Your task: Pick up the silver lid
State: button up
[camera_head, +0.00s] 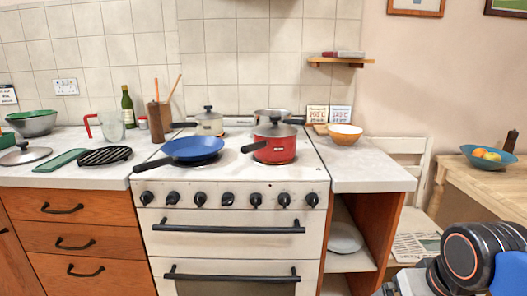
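A silver lid (24,155) with a dark knob lies on the left counter, at the far left of the head view. It lies flat, left of a green board. Other lids with dark knobs sit on the cream pot (209,122) and on the red saucepan (274,132) on the stove. My arm shows as dark links at the bottom right, far from the silver lid. My gripper is not in view.
The green board (60,160) and a black trivet (104,156) lie right of the lid. A bowl (33,123) stands behind it. A glass jug (112,126) and a green bottle (128,107) stand further back. A blue pan (191,149) is on the stove.

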aim_at(25, 156)
jog(key=u, duration=1.7)
jog(key=z, duration=0.4)
jog(key=i+z, duration=0.1)
jog(key=z, duration=0.65)
jog(key=i+j+z, duration=0.1)
jog(key=z, duration=0.3)
jog(key=i+j, duration=0.25)
jog(key=i+j+z, duration=0.15)
jog(key=j, duration=0.3)
jog(key=i+u, duration=0.1)
jog(key=u, duration=1.6)
jog(key=i+j, duration=0.1)
